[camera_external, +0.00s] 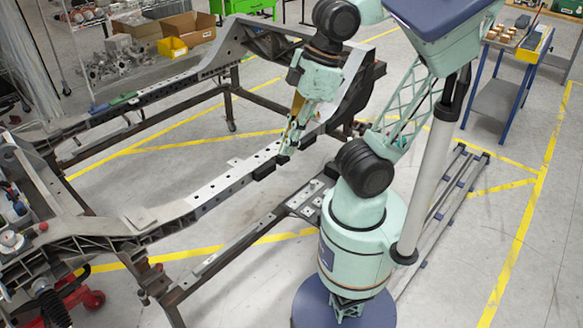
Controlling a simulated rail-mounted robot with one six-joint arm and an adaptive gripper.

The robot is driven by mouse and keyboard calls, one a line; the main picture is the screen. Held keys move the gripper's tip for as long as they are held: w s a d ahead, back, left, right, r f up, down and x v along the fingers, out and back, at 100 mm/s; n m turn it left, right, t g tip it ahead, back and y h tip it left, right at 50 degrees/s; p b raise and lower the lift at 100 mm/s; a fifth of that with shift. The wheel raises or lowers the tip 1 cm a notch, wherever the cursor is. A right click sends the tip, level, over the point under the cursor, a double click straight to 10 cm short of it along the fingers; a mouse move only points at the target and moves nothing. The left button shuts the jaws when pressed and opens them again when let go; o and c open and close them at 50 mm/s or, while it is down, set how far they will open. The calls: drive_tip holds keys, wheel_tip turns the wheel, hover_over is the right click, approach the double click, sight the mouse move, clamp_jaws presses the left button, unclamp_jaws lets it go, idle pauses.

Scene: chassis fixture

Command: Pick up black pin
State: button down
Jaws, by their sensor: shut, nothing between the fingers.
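My gripper (284,158) is at the end of my arm, low over the near chassis rail (226,185). Its dark fingertips point down at the rail's top and are shut with nothing held. Two small black blocks show at the rail's near side, one (264,172) just left of the fingertips and one (307,141) just right of them. I cannot tell whether either block is the black pin. No pin shape stands out clearly, and it may be hidden by the gripper or too small to see.
A green part (124,99) and a blue part (99,108) lie on the far rail. A lower beam (305,198) runs between the near rail and my base. A blue-legged cart (497,88) stands at the upper right. The floor between the rails is clear.

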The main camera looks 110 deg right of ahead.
drive_tip(key=c, duration=2.4)
unclamp_jaws()
drive_tip(key=shift+o, duration=0.2)
